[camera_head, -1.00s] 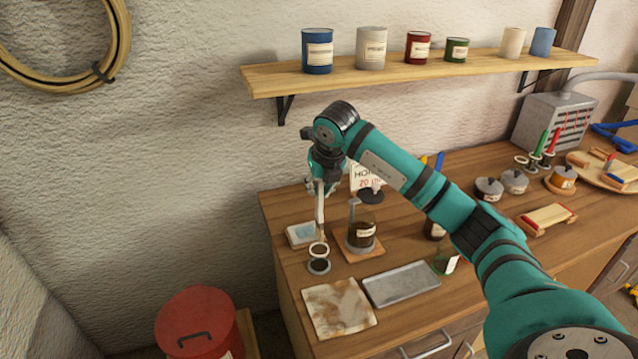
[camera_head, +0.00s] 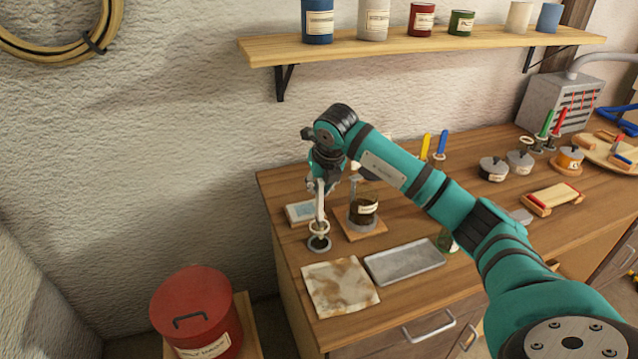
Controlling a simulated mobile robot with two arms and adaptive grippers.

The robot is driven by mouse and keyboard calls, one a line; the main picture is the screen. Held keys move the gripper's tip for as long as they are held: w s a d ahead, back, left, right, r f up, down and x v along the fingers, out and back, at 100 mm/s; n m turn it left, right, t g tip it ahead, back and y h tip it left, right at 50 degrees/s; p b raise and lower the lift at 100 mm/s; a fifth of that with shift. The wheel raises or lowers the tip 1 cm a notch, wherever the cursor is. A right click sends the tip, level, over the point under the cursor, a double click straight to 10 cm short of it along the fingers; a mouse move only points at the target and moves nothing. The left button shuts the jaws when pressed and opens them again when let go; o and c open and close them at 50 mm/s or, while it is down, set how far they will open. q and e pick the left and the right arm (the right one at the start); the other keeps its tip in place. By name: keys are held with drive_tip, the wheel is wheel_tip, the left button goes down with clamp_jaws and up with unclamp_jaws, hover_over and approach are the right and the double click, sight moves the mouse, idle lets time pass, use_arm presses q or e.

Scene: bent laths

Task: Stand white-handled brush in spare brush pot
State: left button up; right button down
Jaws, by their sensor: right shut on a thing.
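My right gripper (camera_head: 322,183) points down above the left end of the bench. It is shut on the white-handled brush (camera_head: 320,208), which hangs almost upright below it. The spare brush pot (camera_head: 318,244) is a small dark pot with a pale ring above it, at the bench's left side. The brush's lower part meets the ring and appears to be inside it. How deep the tip sits is too small to tell. My left gripper is out of view.
A dark labelled jar (camera_head: 364,212) on a wooden board stands close right of the pot. A stained cloth (camera_head: 340,288) and a metal tray (camera_head: 404,261) lie in front. Other brush stands are farther right.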

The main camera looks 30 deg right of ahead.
drive_tip(key=shift+f, duration=0.2)
drive_tip(key=c, duration=1.3)
unclamp_jaws()
drive_tip(key=shift+o, duration=0.2)
drive_tip(key=v, duration=1.2)
